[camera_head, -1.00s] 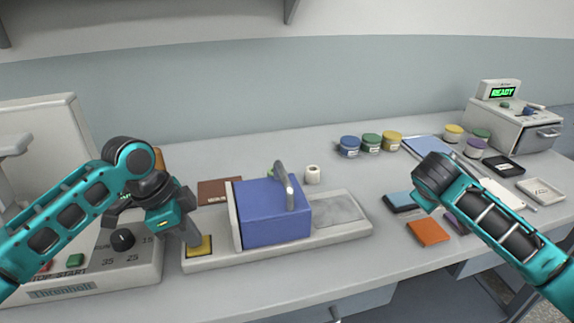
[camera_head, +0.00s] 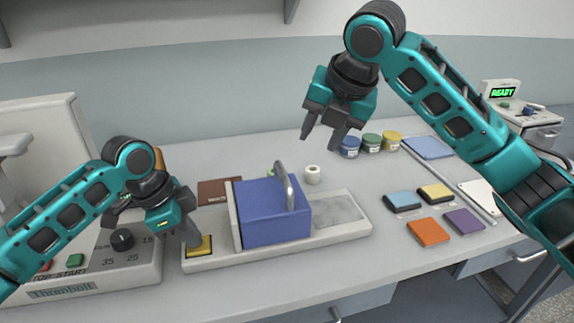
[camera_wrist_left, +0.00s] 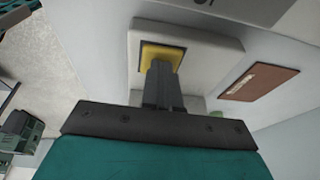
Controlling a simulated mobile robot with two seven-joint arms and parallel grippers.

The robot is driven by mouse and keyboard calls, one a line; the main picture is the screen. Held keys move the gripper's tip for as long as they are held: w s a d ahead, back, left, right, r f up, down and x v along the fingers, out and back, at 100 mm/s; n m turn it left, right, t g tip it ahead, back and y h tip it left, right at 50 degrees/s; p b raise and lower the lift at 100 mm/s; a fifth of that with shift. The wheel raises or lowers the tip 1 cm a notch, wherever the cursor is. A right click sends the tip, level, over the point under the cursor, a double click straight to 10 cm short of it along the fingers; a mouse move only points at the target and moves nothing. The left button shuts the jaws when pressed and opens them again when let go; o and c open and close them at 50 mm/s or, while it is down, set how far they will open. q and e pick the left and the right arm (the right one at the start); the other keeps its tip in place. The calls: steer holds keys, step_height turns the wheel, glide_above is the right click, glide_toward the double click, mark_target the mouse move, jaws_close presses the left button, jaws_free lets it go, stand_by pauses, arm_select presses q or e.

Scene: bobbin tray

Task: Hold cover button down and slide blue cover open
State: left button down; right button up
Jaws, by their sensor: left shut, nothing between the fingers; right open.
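The blue cover (camera_head: 262,222) is a box with an upright grey handle (camera_head: 286,187) on top. The yellow cover button (camera_head: 206,247) is at the base's left end. My left gripper (camera_head: 193,241) is shut and empty, with its fingertips down at the button; in the left wrist view they meet the yellow button (camera_wrist_left: 172,50) and partly hide it. My right gripper (camera_head: 323,138) is open and empty, in the air above and to the right of the handle, fingers pointing down.
A machine with a dial (camera_head: 122,239) stands left of the base. A brown pad (camera_head: 212,190) and a white spool (camera_head: 312,174) lie behind the cover. Coloured pads, such as an orange one (camera_head: 428,232), lie to the right, with jars (camera_head: 370,142) behind.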

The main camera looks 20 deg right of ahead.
mark_target(284, 172)
steer(key=s+a+r+n, duration=0.2)
steer(key=a+r+n, duration=0.1)
steer(key=n, duration=0.2)
steer(key=shift+g+y, duration=0.3)
steer(key=shift+y, duration=0.1)
steer(key=x, duration=1.2)
steer(key=shift+s+a, duration=0.1)
steer(key=shift+r, duration=0.1)
steer(key=shift+c, duration=0.2)
jaws_close()
